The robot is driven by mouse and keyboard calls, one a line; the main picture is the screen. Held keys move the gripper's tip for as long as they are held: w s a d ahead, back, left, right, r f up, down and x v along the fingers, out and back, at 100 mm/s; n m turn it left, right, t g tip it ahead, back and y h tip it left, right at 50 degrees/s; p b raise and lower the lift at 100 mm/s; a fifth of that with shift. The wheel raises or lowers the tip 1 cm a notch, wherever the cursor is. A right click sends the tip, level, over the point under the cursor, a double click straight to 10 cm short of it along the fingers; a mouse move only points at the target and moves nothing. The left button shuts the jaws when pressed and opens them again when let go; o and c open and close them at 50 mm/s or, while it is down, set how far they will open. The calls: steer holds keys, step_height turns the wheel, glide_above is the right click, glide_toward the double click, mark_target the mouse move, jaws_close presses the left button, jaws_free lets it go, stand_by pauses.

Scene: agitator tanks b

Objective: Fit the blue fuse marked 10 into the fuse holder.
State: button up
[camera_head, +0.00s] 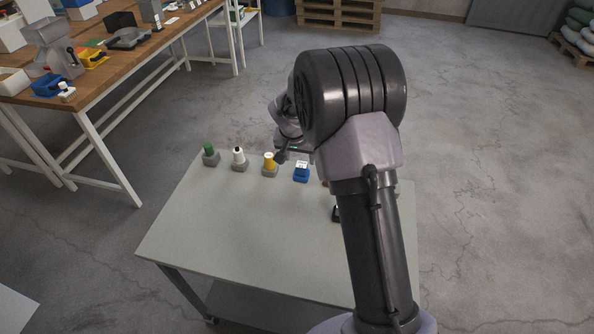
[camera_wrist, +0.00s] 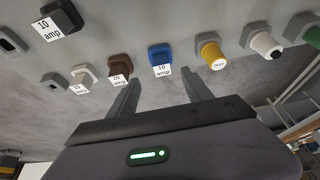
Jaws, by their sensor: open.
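The blue fuse (camera_wrist: 160,52) with a white label reading 10 amp stands in a row of fuses in the wrist view. It also shows in the head view (camera_head: 302,173), upright on the table. My gripper (camera_wrist: 162,92) is open and empty. Its two fingertips are apart on either side of the line toward the blue fuse, with the fuse beyond them. A black block (camera_wrist: 62,15) with a larger 10 amp label is at the upper left; I cannot tell surely whether it is the fuse holder. A grey piece with a dark slot (camera_wrist: 9,42) is beside it.
Yellow (camera_wrist: 211,52), white (camera_wrist: 264,43) and green (camera_wrist: 312,37) pieces stand right. The table's (camera_head: 220,230) left front is clear. My arm hides its right side.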

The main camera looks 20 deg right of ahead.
mark_target(302, 165)
steer(key=x, duration=0.4)
steer(key=shift+b, duration=0.4)
steer(key=b+x, duration=0.1)
steer(key=x, duration=0.2)
steer(key=w+b+x, duration=0.1)
steer(key=x, duration=0.2)
steer(key=shift+d+r, duration=0.25)
steer(key=shift+r, duration=0.15)
jaws_close()
